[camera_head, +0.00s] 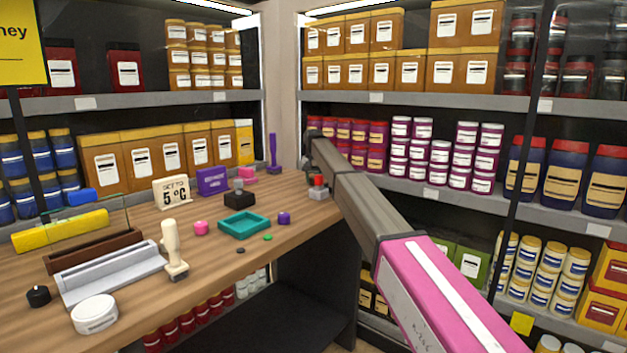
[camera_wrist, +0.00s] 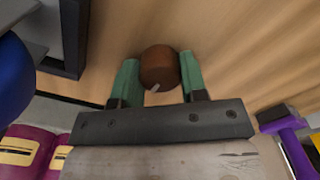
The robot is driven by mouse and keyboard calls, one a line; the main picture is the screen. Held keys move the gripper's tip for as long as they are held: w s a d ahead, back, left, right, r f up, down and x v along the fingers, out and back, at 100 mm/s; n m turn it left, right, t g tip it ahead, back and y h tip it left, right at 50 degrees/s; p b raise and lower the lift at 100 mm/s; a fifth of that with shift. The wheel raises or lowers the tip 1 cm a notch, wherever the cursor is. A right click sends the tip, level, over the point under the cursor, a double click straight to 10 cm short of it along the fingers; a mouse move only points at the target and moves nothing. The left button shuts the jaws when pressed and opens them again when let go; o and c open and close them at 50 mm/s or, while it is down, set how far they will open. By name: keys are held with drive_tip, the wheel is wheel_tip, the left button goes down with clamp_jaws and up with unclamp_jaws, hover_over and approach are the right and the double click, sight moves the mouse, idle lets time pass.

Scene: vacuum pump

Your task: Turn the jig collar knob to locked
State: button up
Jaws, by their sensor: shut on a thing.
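A round brown knob (camera_wrist: 158,64) with a short pale mark near its lower edge sits between the two green fingers of my gripper (camera_wrist: 158,80) in the wrist view. The fingers stand on either side of it and are shut on it. What lies under the knob is hidden, and I see no labels for its settings. In the head view my arm reaches to the back right of the wooden table; my gripper and the knob cannot be made out there.
The wooden table (camera_head: 130,225) holds a teal tray (camera_head: 244,223), a cream stamp (camera_head: 174,250) and several small items. A grey block with a red top (camera_head: 318,188) is close beside my arm. A purple upright tool (camera_head: 273,152) stands at the back. Stocked shelves surround the table.

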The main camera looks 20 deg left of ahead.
drive_tip(key=o, duration=0.9)
wheel_tip(320, 180, up, 11)
drive_tip(key=shift+f, duration=0.1)
idle(0.3)
